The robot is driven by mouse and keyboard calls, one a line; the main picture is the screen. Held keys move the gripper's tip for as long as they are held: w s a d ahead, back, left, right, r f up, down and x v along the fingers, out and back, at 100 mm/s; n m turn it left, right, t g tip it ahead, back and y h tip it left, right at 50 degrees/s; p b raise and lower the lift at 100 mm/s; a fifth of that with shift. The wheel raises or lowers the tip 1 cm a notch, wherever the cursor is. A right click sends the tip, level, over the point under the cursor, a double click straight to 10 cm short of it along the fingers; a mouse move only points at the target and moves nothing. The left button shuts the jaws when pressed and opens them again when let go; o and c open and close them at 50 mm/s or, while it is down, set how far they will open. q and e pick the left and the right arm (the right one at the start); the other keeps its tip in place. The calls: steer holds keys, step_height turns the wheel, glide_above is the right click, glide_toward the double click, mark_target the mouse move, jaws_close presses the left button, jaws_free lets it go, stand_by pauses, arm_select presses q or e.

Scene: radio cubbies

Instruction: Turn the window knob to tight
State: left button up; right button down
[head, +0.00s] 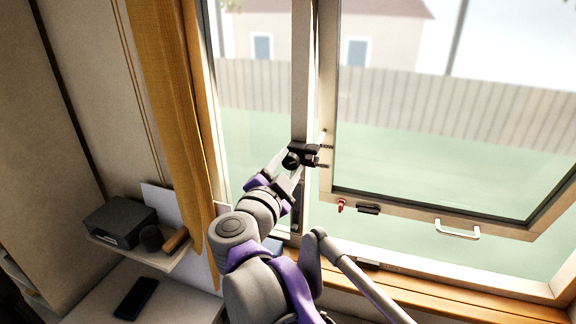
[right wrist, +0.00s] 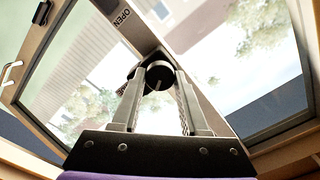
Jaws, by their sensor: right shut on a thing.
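The window knob (head: 292,159) is a black round knob on the pale upright window post, beside a dark bracket (head: 309,149). My right gripper (head: 289,167) is at the knob, with its fingers on either side of it. In the right wrist view the knob (right wrist: 160,72) sits between the two finger ends, and the gripper is shut on it. The word OPEN (right wrist: 121,18) is printed on the post near the knob; no tight mark is legible. My left gripper is not in view.
The hinged window sash (head: 430,209) stands open at the right, with a white handle (head: 458,231) and a small red part (head: 342,205) on its lower edge. A mustard curtain (head: 172,100) hangs left. A shelf (head: 140,254) holds a black radio (head: 119,221).

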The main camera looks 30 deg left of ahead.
steer(key=m, duration=0.6)
steer(key=shift+m, duration=0.3)
stand_by(0.4)
steer(key=shift+c, duration=2.1)
jaws_free()
steer(key=b+v, duration=0.1)
steer(key=v, duration=1)
steer(key=shift+w+d, duration=0.1)
